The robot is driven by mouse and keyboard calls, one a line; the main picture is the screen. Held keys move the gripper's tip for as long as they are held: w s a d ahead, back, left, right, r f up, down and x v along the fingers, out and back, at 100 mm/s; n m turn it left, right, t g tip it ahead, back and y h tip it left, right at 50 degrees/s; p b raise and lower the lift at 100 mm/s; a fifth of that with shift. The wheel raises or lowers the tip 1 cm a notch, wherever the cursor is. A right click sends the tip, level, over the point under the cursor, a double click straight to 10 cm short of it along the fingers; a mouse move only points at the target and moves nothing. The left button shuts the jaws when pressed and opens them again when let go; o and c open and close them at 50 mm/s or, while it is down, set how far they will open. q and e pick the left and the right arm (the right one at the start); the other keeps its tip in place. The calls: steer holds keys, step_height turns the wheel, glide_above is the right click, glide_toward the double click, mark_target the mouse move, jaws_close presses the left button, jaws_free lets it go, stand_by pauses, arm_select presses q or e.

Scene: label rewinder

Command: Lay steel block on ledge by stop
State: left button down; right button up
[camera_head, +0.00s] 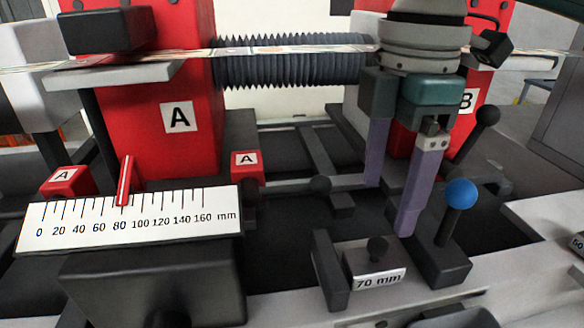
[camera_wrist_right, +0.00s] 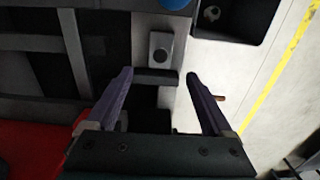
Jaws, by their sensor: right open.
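The steel block (camera_head: 362,268) is a small grey block with a black knob on top and a "70 mm" label on its front. It rests on the light grey ledge (camera_head: 300,306), just right of an upright dark plate (camera_head: 328,270) that may be the stop. My right gripper (camera_head: 389,210) is open and empty, its purple fingers pointing down above and behind the block. In the right wrist view the block (camera_wrist_right: 161,55) lies beyond the open fingertips (camera_wrist_right: 158,74), with the dark plate (camera_wrist_right: 155,77) nearer. My left gripper is not in view.
A blue-knobbed lever (camera_head: 460,195) stands right of the block. A white millimetre scale (camera_head: 130,220) with a red pointer (camera_head: 124,182) lies left. Red machine housings marked A (camera_head: 180,90) and B stand behind. A dark tray (camera_wrist_right: 240,15) holds a round thing.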

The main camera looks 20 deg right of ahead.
steer(key=s+a+f+m+t+y, duration=0.1)
steer(key=s+a+f+m+y, duration=0.1)
steer(key=s+a+f, duration=0.3)
steer(key=s+a+f+m+t+y, duration=0.1)
steer(key=s+a+f+m, duration=0.15)
steer(key=a, duration=0.35)
steer(key=s+d+f+m+t+h, duration=0.1)
steer(key=s+d+m+h, duration=0.1)
steer(key=s+d+m, duration=0.6)
steer(key=shift+s+f+m+t+h, duration=0.15)
steer(key=shift+s+m+t+h, duration=0.15)
steer(key=shift+m+h, duration=0.15)
steer(key=shift+a, duration=0.1)
